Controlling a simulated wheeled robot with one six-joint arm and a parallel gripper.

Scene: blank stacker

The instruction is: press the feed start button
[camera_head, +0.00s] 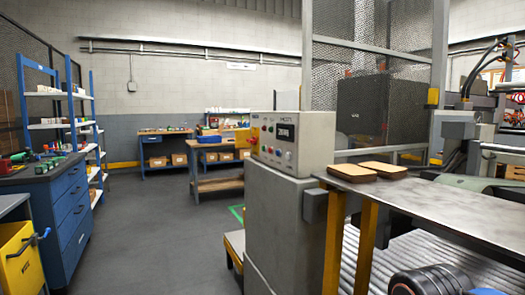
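A grey control box (313,142) stands on a grey cabinet (286,230) in the middle of the view. Its panel faces left and holds a small dark display (285,133) with light digits. Several small coloured buttons, red and green among them, sit left of and below the display. They are too small to read, so I cannot tell which is the feed start button. My gripper is not clearly seen. A black rounded part (432,281) shows at the bottom right edge, and I cannot tell what it is.
A metal table (440,200) with two brown-topped blocks (368,170) adjoins the cabinet on the right. A ribbed metal surface lies below it. Blue drawers (75,225) and a yellow cart (20,258) stand at left. The grey floor (150,225) between is open.

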